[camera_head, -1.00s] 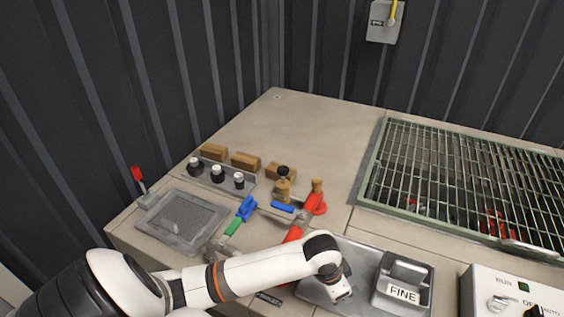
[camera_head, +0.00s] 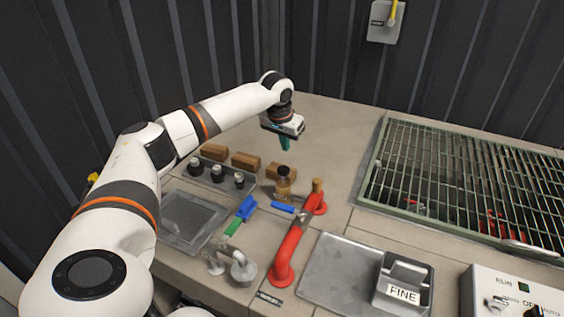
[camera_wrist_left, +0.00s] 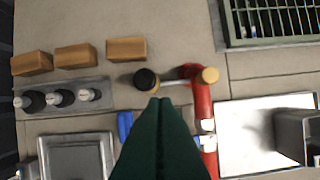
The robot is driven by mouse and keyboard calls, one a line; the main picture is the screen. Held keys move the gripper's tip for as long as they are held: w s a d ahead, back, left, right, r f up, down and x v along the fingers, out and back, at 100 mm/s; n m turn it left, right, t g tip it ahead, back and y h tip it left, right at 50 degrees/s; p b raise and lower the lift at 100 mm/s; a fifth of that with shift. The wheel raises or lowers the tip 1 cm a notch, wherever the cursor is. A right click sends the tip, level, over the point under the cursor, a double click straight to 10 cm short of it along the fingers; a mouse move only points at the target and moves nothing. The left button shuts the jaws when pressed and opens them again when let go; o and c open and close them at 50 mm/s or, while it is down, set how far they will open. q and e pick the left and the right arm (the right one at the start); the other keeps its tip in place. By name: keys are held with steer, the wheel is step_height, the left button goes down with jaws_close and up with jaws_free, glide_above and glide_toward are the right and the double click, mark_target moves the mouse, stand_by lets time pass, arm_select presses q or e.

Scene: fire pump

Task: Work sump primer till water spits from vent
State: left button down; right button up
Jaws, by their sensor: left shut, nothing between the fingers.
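My left gripper (camera_head: 286,143) is shut and empty, pointing down above the back of the bench; its dark green fingers fill the lower middle of the wrist view (camera_wrist_left: 158,140). Below it stands a brass fitting with a black knob (camera_head: 283,182), which shows just beyond the fingertips in the wrist view (camera_wrist_left: 146,79). A red pipe (camera_head: 291,245) with a brass-coloured top (camera_head: 318,185) runs beside it. A blue lever (camera_head: 283,208) lies by the fitting's foot. Which part is the primer or the vent I cannot tell. No water shows. My right gripper is not in view.
Wooden blocks (camera_head: 246,161) and a plate with black-and-white knobs (camera_head: 217,175) stand at left. A green grating (camera_head: 470,180) lies at right. A metal tray (camera_head: 335,262) holds a box marked FINE (camera_head: 402,285). A control box (camera_head: 510,290) sits front right.

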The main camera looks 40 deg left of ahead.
arm_select(q)
steer(key=shift+n, duration=0.7)
steer(key=a+r, duration=0.3)
steer(key=shift+s+a, duration=0.15)
steer(key=shift+a, duration=0.1)
steer(key=p, duration=0.3)
glide_toward(283, 168)
steer(key=x, duration=0.5)
steer(key=shift+f, duration=0.6)
steer(key=shift+f, duration=0.1)
